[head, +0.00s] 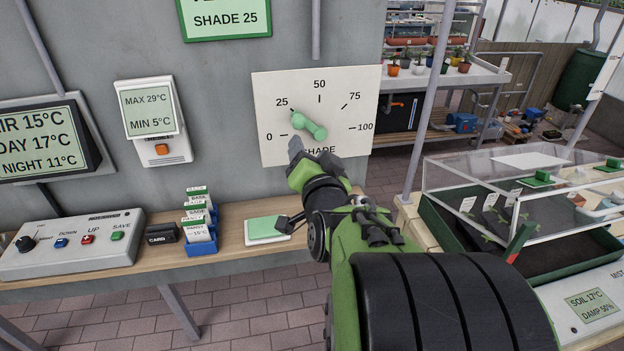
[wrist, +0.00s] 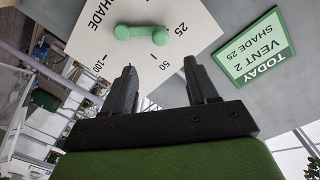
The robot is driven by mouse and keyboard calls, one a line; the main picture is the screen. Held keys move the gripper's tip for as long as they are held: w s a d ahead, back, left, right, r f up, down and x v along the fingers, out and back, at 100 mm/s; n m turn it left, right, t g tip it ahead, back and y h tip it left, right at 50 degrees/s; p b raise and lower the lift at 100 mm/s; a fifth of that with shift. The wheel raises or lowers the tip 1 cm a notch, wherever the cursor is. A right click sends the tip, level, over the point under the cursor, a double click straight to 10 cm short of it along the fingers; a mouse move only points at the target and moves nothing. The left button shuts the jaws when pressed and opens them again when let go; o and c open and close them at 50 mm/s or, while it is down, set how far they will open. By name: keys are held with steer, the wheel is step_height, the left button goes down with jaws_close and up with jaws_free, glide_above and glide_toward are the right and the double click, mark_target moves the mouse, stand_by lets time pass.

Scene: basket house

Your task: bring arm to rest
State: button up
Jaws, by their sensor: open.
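My gripper (wrist: 160,82) is open and empty in the wrist view, its two dark fingers apart in front of the shade dial plate (wrist: 185,22). In the head view my green and black arm reaches from the lower right toward the wall, with my gripper (head: 294,150) just below the dial. The green shade handle (head: 309,125) on the white dial plate (head: 343,90) points up and left, close to the 25 mark. In the wrist view the handle (wrist: 140,32) lies beyond the fingers, and a gap seems to show between them.
A wooden bench (head: 245,213) below the dial holds a control box (head: 72,243), a blue card holder (head: 200,243) and a green pad (head: 267,229). A glass-lidded planter (head: 490,235) stands right of my arm. A sign (wrist: 254,46) reads "SHADE 25".

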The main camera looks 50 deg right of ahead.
steer(key=shift+b+v, duration=0.45)
steer(key=shift+v, duration=0.4)
steer(key=shift+a, duration=0.1)
steer(key=w+a+f+n+g+y, duration=0.1)
steer(key=a+f+n+y, duration=0.15)
steer(key=a, duration=0.35)
steer(key=a+f+n+g+y, duration=0.1)
steer(key=a+f+n+y, duration=0.1)
steer(key=a+n+y, duration=0.25)
steer(key=s+a+f+n+g+y, duration=0.1)
steer(key=s+a+f+n+g, duration=0.2)
steer(key=s+a, duration=0.3)
steer(key=s+a+f+n+g+y, duration=0.2)
steer(key=s+a+f+n+g, duration=0.1)
steer(key=s+a, duration=0.3)
steer(key=shift+s+f+n+g, duration=0.2)
steer(key=shift+s+n+g, duration=0.1)
steer(key=shift+s+n, duration=0.35)
steer(key=shift+a, duration=0.15)
